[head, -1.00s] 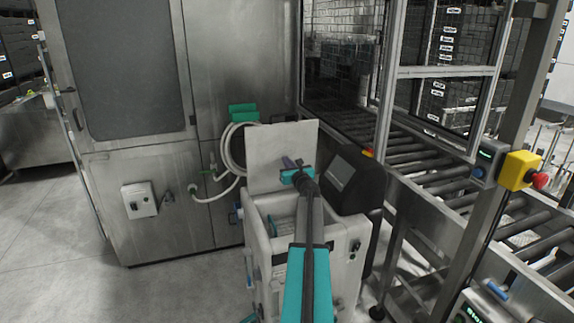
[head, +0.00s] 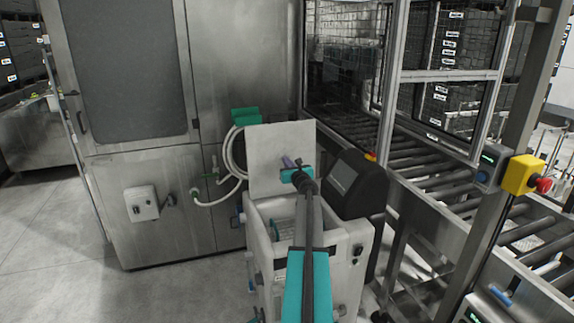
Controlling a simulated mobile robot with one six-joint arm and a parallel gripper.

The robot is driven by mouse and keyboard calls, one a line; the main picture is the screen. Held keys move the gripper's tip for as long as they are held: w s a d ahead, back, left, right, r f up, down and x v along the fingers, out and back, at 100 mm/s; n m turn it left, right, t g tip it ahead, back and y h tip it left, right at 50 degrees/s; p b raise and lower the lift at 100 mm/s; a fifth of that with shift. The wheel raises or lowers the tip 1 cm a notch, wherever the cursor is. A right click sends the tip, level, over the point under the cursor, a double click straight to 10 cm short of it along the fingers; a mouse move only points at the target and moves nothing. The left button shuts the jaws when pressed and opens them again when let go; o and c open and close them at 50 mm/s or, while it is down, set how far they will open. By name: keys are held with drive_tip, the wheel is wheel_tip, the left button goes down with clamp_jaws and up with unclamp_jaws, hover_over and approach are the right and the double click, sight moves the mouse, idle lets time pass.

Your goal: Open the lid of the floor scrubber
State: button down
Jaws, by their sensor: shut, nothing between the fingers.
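The floor scrubber (head: 355,278) is a pale, boxy machine in the lower middle of the head view, with a dark screen unit (head: 355,185) at its right. Its flat, pale lid (head: 265,150) stands upright at the back, and the tank opening in front of it is uncovered. My arm reaches forward over the machine and hides part of the opening. My gripper (head: 291,165) is in front of the raised lid, shut and empty. I cannot tell whether its tip touches the lid.
A steel cabinet (head: 160,215) with a coiled white hose (head: 232,160) stands behind and left. A roller conveyor (head: 440,165) in a metal frame runs along the right, with a yellow emergency-stop box (head: 520,175) on a post. Floor at the left is clear.

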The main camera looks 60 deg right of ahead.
drive_tip(key=b+v, duration=0.2)
drive_tip(key=v, duration=1.3)
idle(1.2)
drive_tip(key=shift+r, duration=0.1)
idle(0.4)
